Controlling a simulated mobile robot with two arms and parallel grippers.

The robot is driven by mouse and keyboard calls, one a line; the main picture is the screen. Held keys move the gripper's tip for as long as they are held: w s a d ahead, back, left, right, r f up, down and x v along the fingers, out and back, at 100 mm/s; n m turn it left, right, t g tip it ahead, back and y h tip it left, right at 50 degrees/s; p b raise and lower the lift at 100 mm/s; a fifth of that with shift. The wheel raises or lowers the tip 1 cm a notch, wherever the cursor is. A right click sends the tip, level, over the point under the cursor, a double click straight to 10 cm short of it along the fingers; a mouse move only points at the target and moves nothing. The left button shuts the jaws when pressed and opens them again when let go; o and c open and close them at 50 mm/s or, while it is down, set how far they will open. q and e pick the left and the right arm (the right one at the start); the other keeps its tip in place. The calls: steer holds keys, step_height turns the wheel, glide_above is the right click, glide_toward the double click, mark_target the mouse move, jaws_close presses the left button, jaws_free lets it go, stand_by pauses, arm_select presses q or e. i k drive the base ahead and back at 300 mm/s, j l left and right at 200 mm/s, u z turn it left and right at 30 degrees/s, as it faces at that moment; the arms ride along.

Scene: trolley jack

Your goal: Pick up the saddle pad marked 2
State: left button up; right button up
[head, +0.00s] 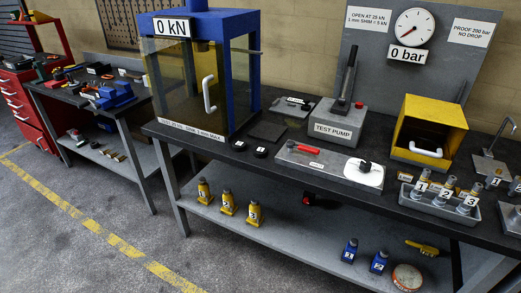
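No thing in the head view is clearly a saddle pad marked 2. A grey cylindrical piece with a 2 label (445,193) stands in a grey tray (432,213) at the right, between similar pieces labelled 1 and 3. Neither of my grippers is in view.
The blue press (247,75) has a clear guard with a white handle. A test pump (338,122), an open yellow box (430,125) and a grey plate with a red handle (325,164) stand on the bench. Numbered yellow jacks (227,203) are on the lower shelf.

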mark_target(239, 145)
steer(key=i+j+z, duration=0.35)
steer(key=i+j, duration=1)
